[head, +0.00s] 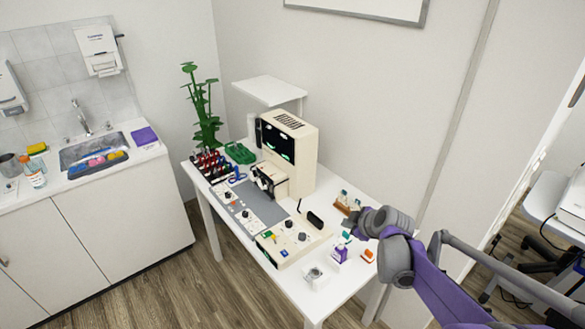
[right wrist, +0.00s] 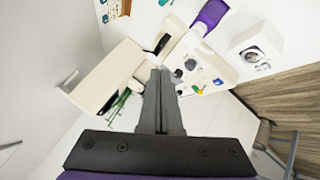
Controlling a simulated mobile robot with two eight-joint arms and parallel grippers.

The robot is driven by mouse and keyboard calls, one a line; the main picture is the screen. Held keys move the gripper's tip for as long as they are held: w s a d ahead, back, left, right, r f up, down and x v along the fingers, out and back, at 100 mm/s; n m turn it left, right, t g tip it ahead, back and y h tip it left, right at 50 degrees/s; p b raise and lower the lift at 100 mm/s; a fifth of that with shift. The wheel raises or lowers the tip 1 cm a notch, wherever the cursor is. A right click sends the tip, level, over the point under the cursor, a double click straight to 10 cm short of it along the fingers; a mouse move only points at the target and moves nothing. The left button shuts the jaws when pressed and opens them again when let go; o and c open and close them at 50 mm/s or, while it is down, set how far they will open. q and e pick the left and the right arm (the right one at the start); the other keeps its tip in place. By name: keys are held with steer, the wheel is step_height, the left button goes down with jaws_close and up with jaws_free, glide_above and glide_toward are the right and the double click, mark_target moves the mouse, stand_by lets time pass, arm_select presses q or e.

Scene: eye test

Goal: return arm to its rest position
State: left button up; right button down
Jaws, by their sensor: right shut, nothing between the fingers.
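My right arm, purple and grey, comes in from the right in the head view and reaches over the right end of the white table (head: 345,283). Its gripper (head: 352,222) is small and partly hidden by the grey wrist there. In the right wrist view the dark fingers of the right gripper (right wrist: 160,78) are shut together with nothing between them. They show in front of the cream machine (right wrist: 105,78), which stands on the table in the head view (head: 292,150). My left gripper is in neither view.
A flat control panel (head: 245,208), a purple-and-white box (head: 339,254) and a small white device (head: 316,277) are on the table. A small wooden rack with bottles (head: 343,203) stands close to the right gripper. A sink counter (head: 90,180) is at left; floor lies between.

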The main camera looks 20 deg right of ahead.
steer(key=s+a+f+m+g, duration=0.1)
steer(key=s+a+m, duration=0.4)
steer(key=s, duration=0.7)
steer(key=s+a+f+m+g, duration=0.1)
steer(key=s+a+m, duration=0.3)
steer(key=s+a, duration=0.6)
steer(key=s+g, duration=0.1)
steer(key=s, duration=0.2)
steer(key=shift+s+a+f+m+h, duration=0.2)
steer(key=shift+s+m+h, duration=0.1)
steer(key=shift+m, duration=0.1)
